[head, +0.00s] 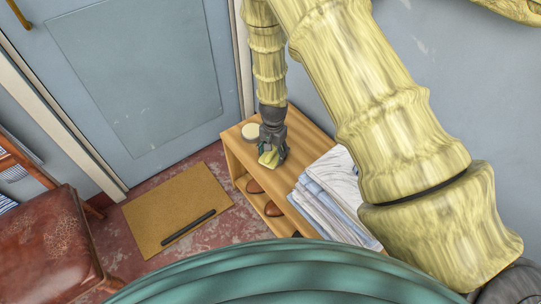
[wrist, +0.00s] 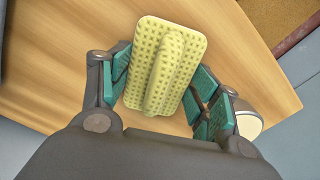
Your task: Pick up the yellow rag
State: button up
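The yellow rag (wrist: 143,85) is a pale, dotted, rounded rectangle with a raised fold along its middle. It appears to lie on the wooden bench top (wrist: 60,90). In the head view the rag (head: 268,158) shows small beneath my gripper. My gripper (head: 271,150) points down over the bench. In the wrist view the fingers of my gripper (wrist: 162,80) stand apart with teal pads, one on each side of the rag's fold. Space shows between the fold and the left finger.
A round cream-lidded tin (head: 250,132) stands on the bench close behind my gripper. A stack of folded cloths (head: 328,192) lies on the bench to the right. A brown mat (head: 165,205) with a dark bar (head: 188,228) lies on the floor. A red chair (head: 45,240) is at left.

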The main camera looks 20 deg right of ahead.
aim_at(272, 153)
jog(key=shift+c, duration=0.8)
jog(key=shift+r, duration=0.5)
jog(key=r, duration=0.1)
jog(key=s+r, duration=0.1)
jog(key=shift+a+r+p, duration=0.3)
jog(key=shift+r, duration=0.05)
jog(key=s+a, duration=0.2)
jog(key=s, duration=0.2)
jog(key=s+a+r, duration=0.1)
jog(key=s+a, duration=0.2)
jog(key=s, duration=0.1)
jog(key=s+a, duration=0.2)
jog(key=s, duration=0.2)
jog(key=shift+s+a+r+p, duration=0.2)
jog(key=shift+s+a+p, duration=0.15)
jog(key=shift+o, duration=1.3)
jog(key=shift+c, duration=0.9)
